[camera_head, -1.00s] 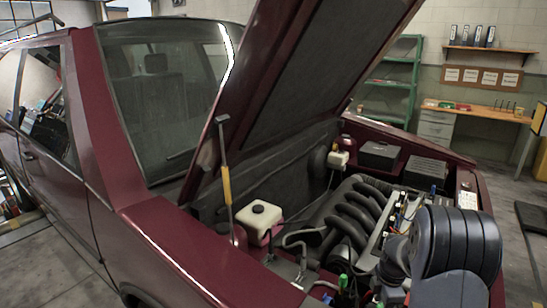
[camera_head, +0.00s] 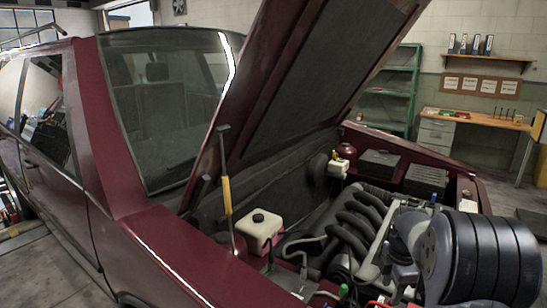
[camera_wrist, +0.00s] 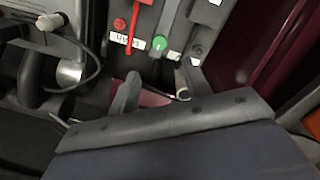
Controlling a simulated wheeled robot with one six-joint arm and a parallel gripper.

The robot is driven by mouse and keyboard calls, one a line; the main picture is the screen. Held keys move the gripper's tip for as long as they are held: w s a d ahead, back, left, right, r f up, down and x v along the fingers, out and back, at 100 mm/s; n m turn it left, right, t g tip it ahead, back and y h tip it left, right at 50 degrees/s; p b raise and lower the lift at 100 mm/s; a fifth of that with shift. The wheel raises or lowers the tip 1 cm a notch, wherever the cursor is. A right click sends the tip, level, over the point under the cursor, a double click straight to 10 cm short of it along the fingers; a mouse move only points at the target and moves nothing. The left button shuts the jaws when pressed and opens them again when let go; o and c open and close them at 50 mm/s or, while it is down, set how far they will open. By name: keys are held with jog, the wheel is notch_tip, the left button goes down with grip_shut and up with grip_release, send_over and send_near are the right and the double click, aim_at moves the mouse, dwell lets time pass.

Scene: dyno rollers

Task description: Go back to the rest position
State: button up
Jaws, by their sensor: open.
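My gripper (camera_wrist: 160,88) shows in the wrist view with its two fingers apart and nothing between them. It is over the front part of the open engine bay, close to a red-handled tool (camera_wrist: 132,38) and a green-topped part (camera_wrist: 159,43). In the head view my arm covers the lower right, over the engine bay. My fingertips cannot be made out there.
A dark red car has its hood (camera_head: 300,85) propped up. The engine (camera_head: 350,225) and a white reservoir (camera_head: 258,228) lie beneath it. A workbench (camera_head: 475,118) and a green shelf (camera_head: 390,95) stand behind. Floor shows at the far right.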

jog(key=f, duration=1.1)
jog(key=shift+w, duration=0.2)
jog(key=m, duration=0.6)
jog(key=shift+m+p, duration=0.3)
jog(key=shift+p, duration=0.05)
jog(key=m+p, duration=0.1)
jog(key=m, duration=0.4)
jog(key=shift+w+m, duration=0.1)
jog(key=shift+m, duration=0.3)
jog(key=m+p, duration=0.1)
jog(key=m, duration=0.5)
jog(key=shift+r, duration=0.1)
jog(key=m+p, duration=0.2)
jog(key=m, duration=0.4)
jog(key=shift+g, duration=0.3)
